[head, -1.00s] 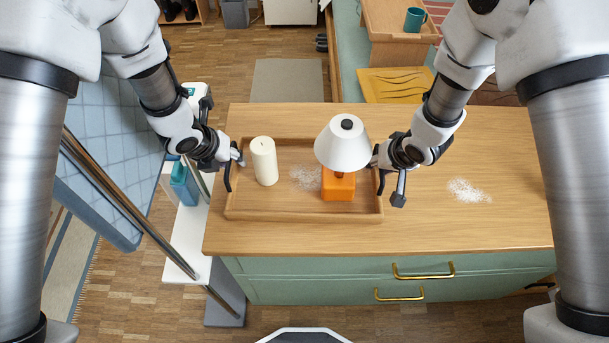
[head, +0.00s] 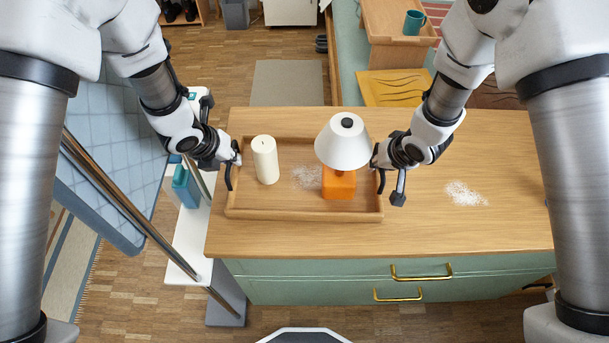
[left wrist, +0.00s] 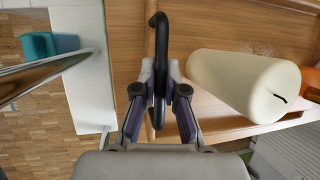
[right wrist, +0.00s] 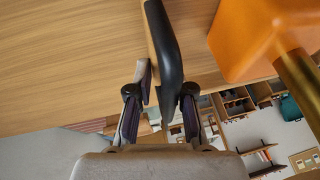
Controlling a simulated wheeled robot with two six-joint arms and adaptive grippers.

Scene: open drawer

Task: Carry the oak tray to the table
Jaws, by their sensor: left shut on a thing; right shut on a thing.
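The oak tray (head: 300,215) is a shallow wooden rectangle over the left part of a wooden top. I cannot tell whether it rests there or hangs just above. It holds a white candle (head: 265,160) and a lamp with a white shade (head: 343,145) and orange base (head: 338,186). My left gripper (head: 236,162) is shut on the tray's left dark handle, which shows in the left wrist view (left wrist: 157,60). My right gripper (head: 377,163) is shut on the right dark handle, seen in the right wrist view (right wrist: 166,55). Which piece is the table is unclear.
The wooden top (head: 430,225) belongs to a green cabinet with brass handles (head: 421,277). A white speckled patch (head: 465,193) lies right of the tray. A white stand with a blue bottle (head: 186,185) is at left. A raised wooden surface with a teal mug (head: 413,22) is behind.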

